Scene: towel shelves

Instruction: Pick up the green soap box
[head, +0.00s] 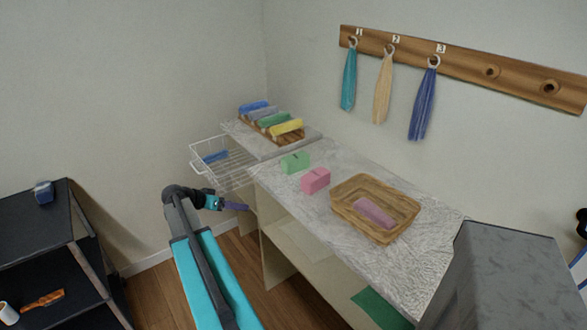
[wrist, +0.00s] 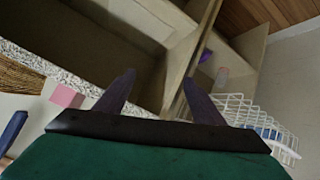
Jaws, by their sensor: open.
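The green soap box (head: 295,162) stands on the speckled grey counter (head: 345,165), left of and behind the pink box (head: 316,180). My gripper (head: 236,206) is in front of the counter, left of and below its top edge, apart from the green box. In the wrist view my gripper (wrist: 158,78) shows two dark fingers spread apart with nothing between them. The pink box (wrist: 67,97) shows at the left of the wrist view; I do not see the green soap box there.
A wooden basket (head: 345,207) holding a pink bar stands right of the boxes. A white wire basket (head: 222,175) juts out behind my gripper; it also shows in the wrist view (wrist: 262,122). Rolled towels lie on a raised slab (head: 268,146). Open shelves lie under the counter.

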